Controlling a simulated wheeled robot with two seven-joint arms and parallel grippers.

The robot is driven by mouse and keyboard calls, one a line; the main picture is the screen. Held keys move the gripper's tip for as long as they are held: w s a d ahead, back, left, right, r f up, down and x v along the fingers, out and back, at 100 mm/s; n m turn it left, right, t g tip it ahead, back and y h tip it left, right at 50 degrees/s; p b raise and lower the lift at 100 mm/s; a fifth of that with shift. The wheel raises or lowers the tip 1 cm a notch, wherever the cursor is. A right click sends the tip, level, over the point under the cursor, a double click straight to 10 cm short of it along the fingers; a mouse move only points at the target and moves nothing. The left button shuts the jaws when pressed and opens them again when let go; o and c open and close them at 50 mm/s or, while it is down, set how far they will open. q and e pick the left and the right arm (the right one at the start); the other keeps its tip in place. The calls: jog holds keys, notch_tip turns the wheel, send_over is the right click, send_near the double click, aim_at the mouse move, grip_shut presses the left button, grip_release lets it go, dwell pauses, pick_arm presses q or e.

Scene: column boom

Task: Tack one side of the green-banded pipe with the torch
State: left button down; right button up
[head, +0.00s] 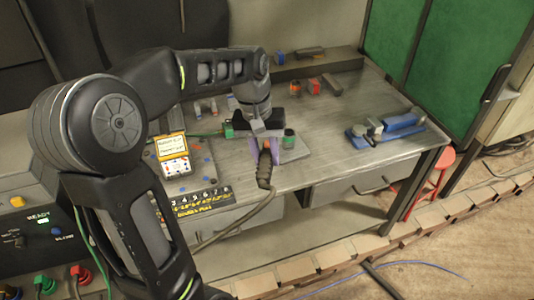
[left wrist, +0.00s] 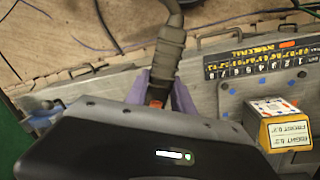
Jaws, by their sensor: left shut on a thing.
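My left gripper (head: 263,158) is shut on the torch (head: 265,176), with purple fingers on either side of it. The torch's dark ribbed grip points toward the table's front edge, and its cable hangs over that edge. In the left wrist view the torch (left wrist: 170,48) shows between the fingers (left wrist: 160,92), with an orange part at the grip. A short pipe with a green band (head: 289,137) stands upright just right of the gripper on a grey plate. The torch's tip is hidden behind the gripper. My right gripper is not in view.
A yellow-topped box (head: 173,153) stands left on a dotted panel; a numbered strip (head: 203,198) lies at the front edge. A blue tool (head: 393,127) lies right, and several small blocks (head: 320,85) lie behind. The table between the pipe and blue tool is clear.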

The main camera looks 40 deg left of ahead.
pick_arm(q)
jog(key=shift+w+f+b, duration=0.25)
jog(key=shift+f+b, duration=0.15)
jog(key=shift+f, duration=0.2)
jog(key=shift+w+a+f+b, duration=0.15)
jog(key=shift+w+f+b, duration=0.4)
jog(key=shift+f, duration=0.35)
jog(key=shift+w+a+f+b, duration=0.15)
jog(key=shift+w+f+b, duration=0.4)
jog(key=shift+f, duration=0.35)
jog(key=shift+w+f, duration=0.1)
jog(key=shift+f, duration=0.15)
jog(key=shift+w+f, duration=0.15)
jog(key=shift+f, duration=0.1)
jog(key=shift+r, duration=0.1)
dwell(1.3)
jog(key=shift+s+d+r+p, duration=0.1)
jog(key=shift+s+r+p, duration=0.3)
jog(key=shift+r+p, duration=0.8)
jog(key=shift+s+d+r+p, duration=0.1)
jog(key=shift+s+r+p, duration=0.45)
jog(key=shift+r, duration=1)
jog(key=shift+s+d+r+p, duration=0.1)
jog(key=shift+s+r+p, duration=0.2)
jog(key=shift+r+p, duration=0.95)
jog(key=shift+r, duration=0.1)
jog(key=shift+a, duration=0.1)
